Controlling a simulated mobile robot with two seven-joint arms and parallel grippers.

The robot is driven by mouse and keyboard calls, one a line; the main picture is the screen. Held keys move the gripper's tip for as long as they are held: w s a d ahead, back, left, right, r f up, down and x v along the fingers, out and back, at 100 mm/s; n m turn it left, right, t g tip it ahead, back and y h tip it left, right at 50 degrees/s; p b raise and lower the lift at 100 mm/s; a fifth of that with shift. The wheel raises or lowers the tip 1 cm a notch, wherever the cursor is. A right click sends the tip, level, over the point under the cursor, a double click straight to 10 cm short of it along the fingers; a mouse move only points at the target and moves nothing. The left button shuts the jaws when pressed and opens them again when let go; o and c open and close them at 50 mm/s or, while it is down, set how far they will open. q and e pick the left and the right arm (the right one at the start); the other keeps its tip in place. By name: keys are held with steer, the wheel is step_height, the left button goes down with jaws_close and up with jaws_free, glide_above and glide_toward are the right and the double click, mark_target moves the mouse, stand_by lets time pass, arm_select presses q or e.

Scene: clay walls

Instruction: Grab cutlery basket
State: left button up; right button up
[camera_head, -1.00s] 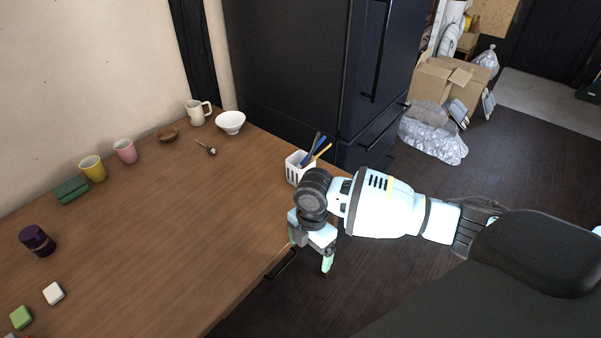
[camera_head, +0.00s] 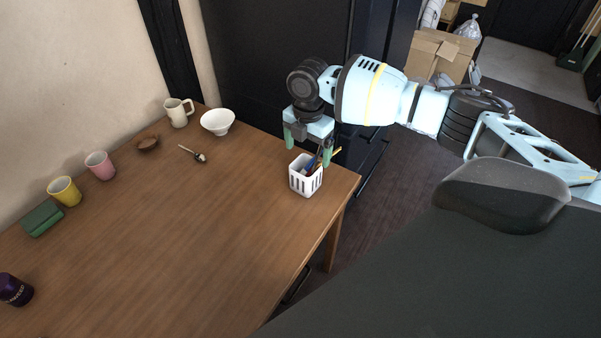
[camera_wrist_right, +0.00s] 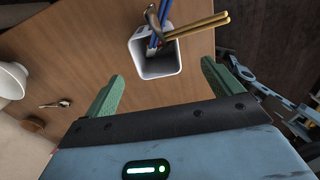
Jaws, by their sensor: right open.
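The white slotted cutlery basket (camera_head: 304,180) stands upright on the wooden table (camera_head: 190,240) near its right edge. Several long blue and yellow utensils stick up out of it. My right gripper (camera_head: 308,152) is open, pointing down just above and behind the basket in the head view, with its arm coming in from the right. In the right wrist view, the basket (camera_wrist_right: 156,72) lies ahead of the open green fingers (camera_wrist_right: 167,95), roughly centred between them. Nothing is between the fingertips. My left gripper is not in view.
On the table are a white bowl (camera_head: 217,121), a mug (camera_head: 178,112), a brown dish (camera_head: 146,142), a spoon (camera_head: 193,153), pink (camera_head: 100,166) and yellow (camera_head: 64,191) cups, a green block (camera_head: 42,218) and a dark jar (camera_head: 14,290). The table's middle is clear. A dark cabinet (camera_head: 262,60) stands behind.

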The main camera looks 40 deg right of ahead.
mark_target(306, 174)
steer(key=shift+s+f, duration=0.25)
steer(key=shift+f, duration=0.8)
steer(key=shift+w+f, duration=0.1)
steer(key=shift+f, duration=0.15)
steer(key=shift+w+f, duration=0.1)
steer(key=shift+f, duration=0.1)
steer(key=shift+w+f, duration=0.2)
steer(key=shift+f, duration=1)
steer(key=shift+w+f, duration=0.15)
steer(key=shift+f, duration=1)
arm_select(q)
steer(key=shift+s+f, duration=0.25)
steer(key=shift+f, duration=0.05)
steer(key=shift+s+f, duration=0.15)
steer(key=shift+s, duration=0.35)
arm_select(e)
steer(key=c, duration=1.1)
